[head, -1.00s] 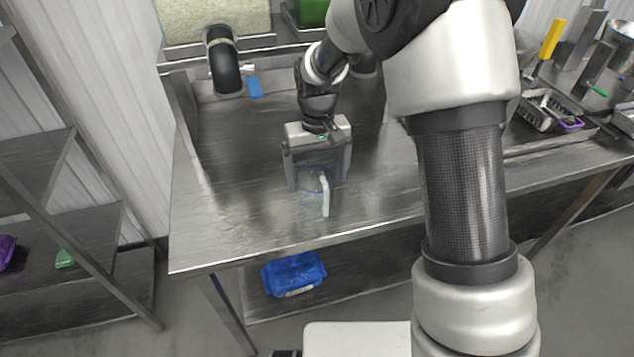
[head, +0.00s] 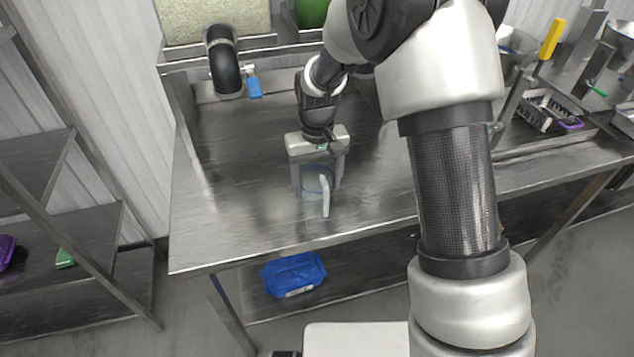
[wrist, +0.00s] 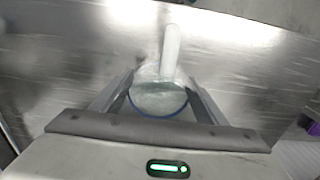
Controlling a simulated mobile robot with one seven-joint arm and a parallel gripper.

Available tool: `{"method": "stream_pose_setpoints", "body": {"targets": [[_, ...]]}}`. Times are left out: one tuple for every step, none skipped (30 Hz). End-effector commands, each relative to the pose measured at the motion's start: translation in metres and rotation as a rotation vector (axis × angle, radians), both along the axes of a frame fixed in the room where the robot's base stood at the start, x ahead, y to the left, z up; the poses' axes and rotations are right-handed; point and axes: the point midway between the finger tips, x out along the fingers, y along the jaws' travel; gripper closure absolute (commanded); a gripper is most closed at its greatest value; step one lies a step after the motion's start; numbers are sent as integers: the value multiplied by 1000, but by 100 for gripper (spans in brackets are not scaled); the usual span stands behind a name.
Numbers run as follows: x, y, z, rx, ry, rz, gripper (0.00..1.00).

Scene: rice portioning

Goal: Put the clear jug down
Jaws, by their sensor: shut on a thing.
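The clear jug (head: 313,207) is at the left part of the steel table, with its pale handle (head: 325,196) toward the front. Its see-through body is hard to make out against the metal. My gripper (head: 318,188) points down over it, with the fingers on both sides of the jug, shut on it. In the wrist view, the jug's round blue rim (wrist: 158,116) lies between the two fingers and the handle (wrist: 171,52) points up in the picture. I cannot tell whether the jug's base touches the table.
The steel table (head: 240,225) has clear room around the jug. A black pipe outlet with a blue lever (head: 255,87) is at the back left. Trays and utensils (head: 550,108) are at the right. A blue pack (head: 293,274) lies on the lower shelf.

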Motion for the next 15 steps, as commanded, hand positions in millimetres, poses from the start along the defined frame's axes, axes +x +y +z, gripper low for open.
{"method": "stream_pose_setpoints", "body": {"targets": [[1,0,5,1,-3,0,58],[1,0,9,1,-4,0,58],[2,1,15,2,-6,0,58],[2,0,20,2,-6,0,58],[2,1,26,2,-7,0,58],[2,1,35,2,-8,0,58],[2,1,41,2,-8,0,58],[2,0,47,2,-7,0,58],[2,0,56,2,-7,0,58],[2,0,62,2,-7,0,58],[2,0,67,2,-6,0,58],[2,0,75,2,-6,0,58],[1,0,79,2,-6,0,58],[1,0,83,2,-6,0,58],[1,0,88,1,-4,0,58]]}}
